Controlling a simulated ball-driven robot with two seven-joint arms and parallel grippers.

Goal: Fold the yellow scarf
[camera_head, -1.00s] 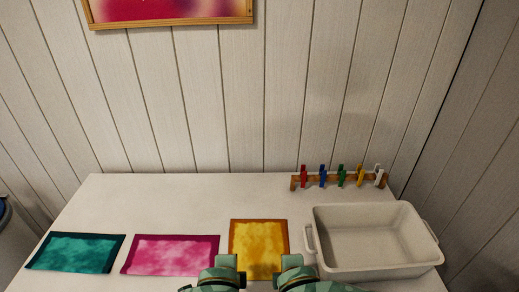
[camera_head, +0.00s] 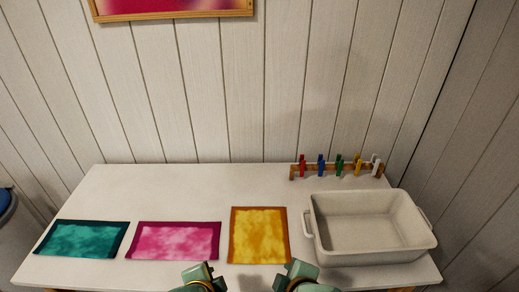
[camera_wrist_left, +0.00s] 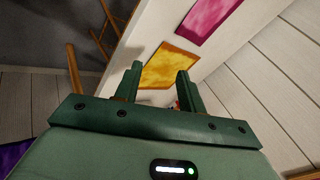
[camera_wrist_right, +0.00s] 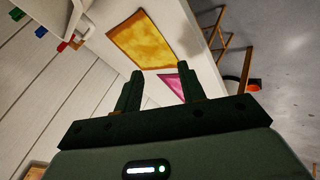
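The yellow scarf (camera_head: 259,236) lies flat on the white table, a rectangle with a darker orange border. It also shows in the left wrist view (camera_wrist_left: 169,66) and in the right wrist view (camera_wrist_right: 146,39). My left gripper (camera_head: 207,275) is at the front edge of the table, left of and nearer than the scarf. Its fingers stand apart and empty in the left wrist view (camera_wrist_left: 160,82). My right gripper (camera_head: 291,271) is at the front edge, to the right of the scarf. Its fingers stand apart and empty in the right wrist view (camera_wrist_right: 160,84). Neither gripper touches the scarf.
A pink scarf (camera_head: 174,240) and a teal scarf (camera_head: 82,239) lie flat to the left. A deep white tub (camera_head: 368,251) stands close on the right. A wooden rack with coloured pegs (camera_head: 337,169) is at the back right. The back left of the table (camera_head: 180,190) is clear.

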